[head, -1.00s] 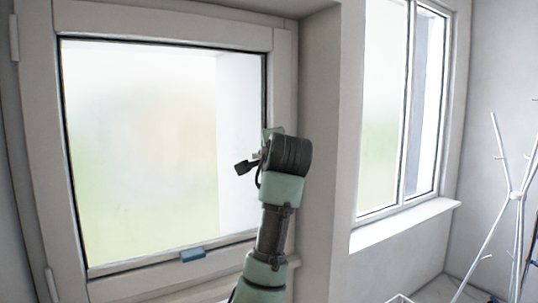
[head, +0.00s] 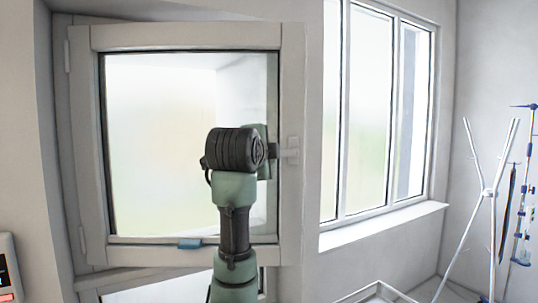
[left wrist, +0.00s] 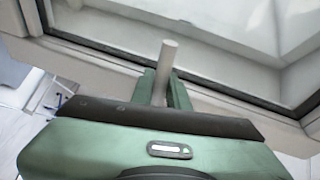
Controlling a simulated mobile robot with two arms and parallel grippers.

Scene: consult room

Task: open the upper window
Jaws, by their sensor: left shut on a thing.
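The upper window's sash (head: 190,37) has a light frame with hinges on its left side. It stands swung out towards me at its right edge, away from the surround. Its pale handle (head: 292,148) is on the right stile; in the left wrist view the handle is a grey bar (left wrist: 168,55). My left gripper (head: 273,151) is at the handle. In the left wrist view the gripper (left wrist: 162,88) has its green fingers on both sides of the bar, shut on it. The fingertips are partly hidden in the head view. My right gripper is not in view.
A small blue piece (head: 189,243) sits on the sash's bottom rail. Another pane (head: 180,288) shows below. To the right are a tall window with a sill (head: 385,226) and a white coat stand (head: 488,192). A white device (head: 7,270) is at the lower left edge.

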